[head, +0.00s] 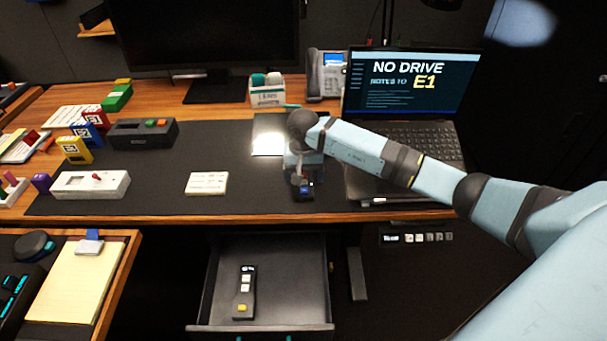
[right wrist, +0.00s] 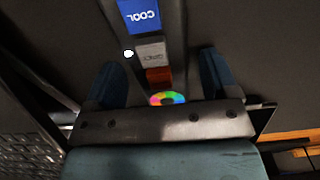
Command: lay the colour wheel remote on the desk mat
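The colour wheel remote (right wrist: 153,50) shows in the right wrist view as a dark bar with a blue COOL button, a grey button, a red-orange button and a rainbow wheel. In the head view its blue-lit end (head: 304,191) shows at the front of the dark desk mat (head: 250,202). My right gripper (head: 299,179) is over it, pointing down. The fingers stand on both sides of the remote with gaps visible, so the gripper looks open. Whether the remote touches the mat is hard to tell. Two teal tips at the head view's bottom edge may be my left gripper (head: 264,338).
An open drawer (head: 205,300) below the desk holds another remote (head: 244,292) with a yellow button. A laptop (head: 410,130) stands right of my right gripper. A white card (head: 206,183) and a white switch box (head: 90,185) lie to the left, with bare mat between card and gripper.

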